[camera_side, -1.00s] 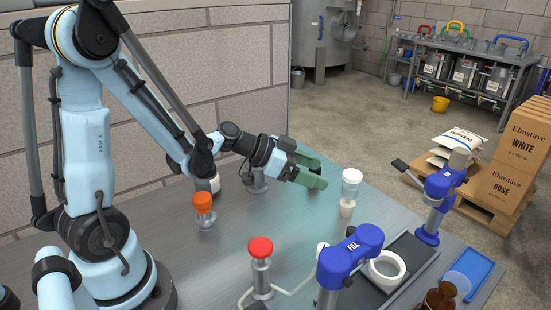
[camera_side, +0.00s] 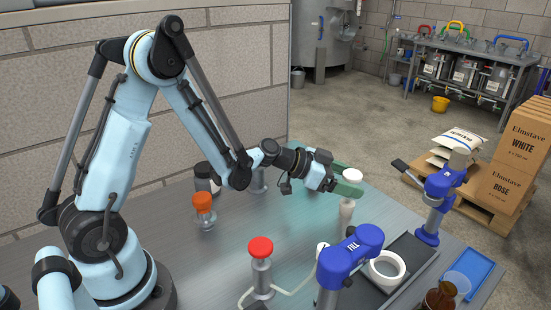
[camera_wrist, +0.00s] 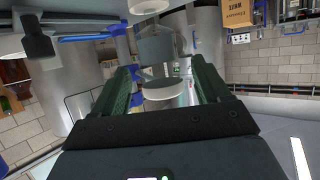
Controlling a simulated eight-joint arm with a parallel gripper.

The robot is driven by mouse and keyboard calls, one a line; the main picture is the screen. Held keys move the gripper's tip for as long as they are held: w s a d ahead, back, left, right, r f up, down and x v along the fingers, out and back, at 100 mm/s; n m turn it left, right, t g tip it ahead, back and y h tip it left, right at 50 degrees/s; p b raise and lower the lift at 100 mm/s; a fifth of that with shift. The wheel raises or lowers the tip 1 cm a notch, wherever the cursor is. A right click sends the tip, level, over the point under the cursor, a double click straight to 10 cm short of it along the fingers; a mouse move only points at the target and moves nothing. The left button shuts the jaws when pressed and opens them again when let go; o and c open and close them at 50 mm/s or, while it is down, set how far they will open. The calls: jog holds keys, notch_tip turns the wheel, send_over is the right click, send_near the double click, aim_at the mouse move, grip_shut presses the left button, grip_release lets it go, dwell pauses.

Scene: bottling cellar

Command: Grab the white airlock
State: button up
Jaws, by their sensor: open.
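The white airlock (camera_side: 352,175) stands upright on the grey bench in the side view, with a white cap and a pale, clear-looking body below. My gripper (camera_side: 349,179) is open, one finger on the far side of the airlock and one on the near side. The near finger hides part of its upper body. In the wrist view the white round piece of the airlock (camera_wrist: 163,84) shows between the two green fingers of my gripper (camera_wrist: 165,76). I cannot tell whether either finger touches it.
A blue bench device (camera_side: 352,250) and a white ring (camera_side: 386,271) are in front, right. A brown bottle (camera_side: 439,299) and blue tray (camera_side: 469,268) lie further right.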

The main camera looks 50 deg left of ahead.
aim_at(358, 182)
jog(key=x, duration=0.3)
jog(key=shift+w, duration=0.1)
jog(key=c, duration=1.3)
jog(key=shift+r, duration=0.1)
